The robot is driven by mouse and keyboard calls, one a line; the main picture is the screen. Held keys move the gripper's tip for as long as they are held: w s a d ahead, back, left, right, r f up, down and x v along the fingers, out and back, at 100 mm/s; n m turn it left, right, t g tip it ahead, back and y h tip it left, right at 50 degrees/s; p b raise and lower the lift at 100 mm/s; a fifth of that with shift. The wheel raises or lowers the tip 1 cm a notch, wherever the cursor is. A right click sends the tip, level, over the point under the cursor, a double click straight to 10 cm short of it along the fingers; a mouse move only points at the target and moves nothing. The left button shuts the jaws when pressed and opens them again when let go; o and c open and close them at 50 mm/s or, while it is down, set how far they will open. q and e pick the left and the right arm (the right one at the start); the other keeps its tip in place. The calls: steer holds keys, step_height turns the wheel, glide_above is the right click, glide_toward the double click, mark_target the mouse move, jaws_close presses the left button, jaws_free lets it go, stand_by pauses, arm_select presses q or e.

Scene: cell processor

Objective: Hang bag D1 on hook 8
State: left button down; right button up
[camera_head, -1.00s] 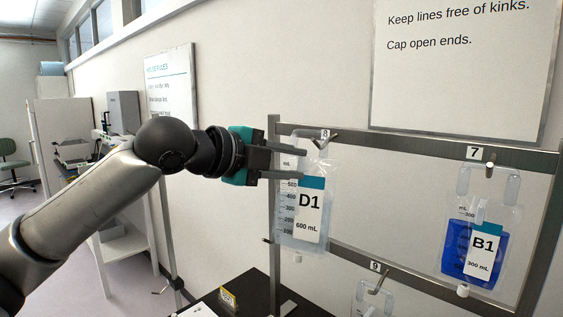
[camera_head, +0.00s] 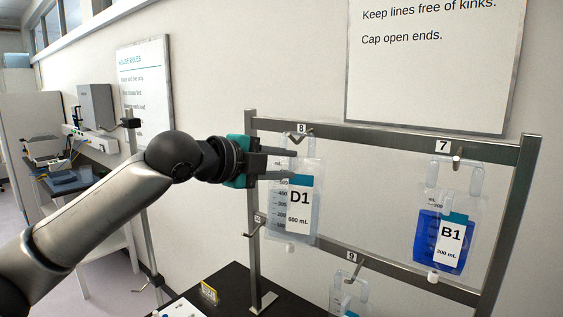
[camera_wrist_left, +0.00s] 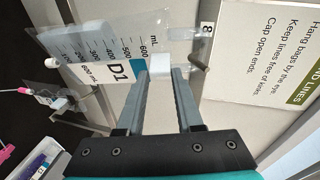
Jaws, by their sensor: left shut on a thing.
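Bag D1 (camera_head: 278,222) is a clear bag with a teal and white label, hanging upright by the left part of the rack. My left gripper (camera_head: 295,165) is shut on the top of bag D1, its fingers lying across the bag's upper part. In the left wrist view, a whitish piece sits between the fingertips (camera_wrist_left: 161,66), and bag D1 (camera_wrist_left: 85,45) extends to the left. Hook 8 (camera_head: 299,138) is on the top rail just above the bag's top. I cannot tell whether the bag's eye is around the hook. My right gripper is not in view.
Bag B1 (camera_head: 430,235), with blue fluid, hangs on hook 7 (camera_head: 457,160) to the right. Another bag (camera_head: 345,297) hangs at hook 9 (camera_head: 350,265) below. The rack's left post (camera_head: 252,200) stands behind my gripper. A yellow tag (camera_head: 208,292) is on the dark bench.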

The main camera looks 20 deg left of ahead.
arm_select(q)
steer(key=shift+d+f, duration=0.1)
steer(key=shift+f, duration=0.7)
steer(key=c, duration=1)
jaws_free()
steer(key=o, duration=0.4)
steer(key=shift+w, duration=0.2)
steer(key=shift+c, duration=0.2)
steer(key=shift+o, duration=0.9)
steer(key=shift+s+r, duration=0.1)
steer(key=shift+r, duration=0.05)
steer(key=shift+o, duration=0.5)
steer(key=o, duration=0.4)
steer(key=shift+c, duration=0.2)
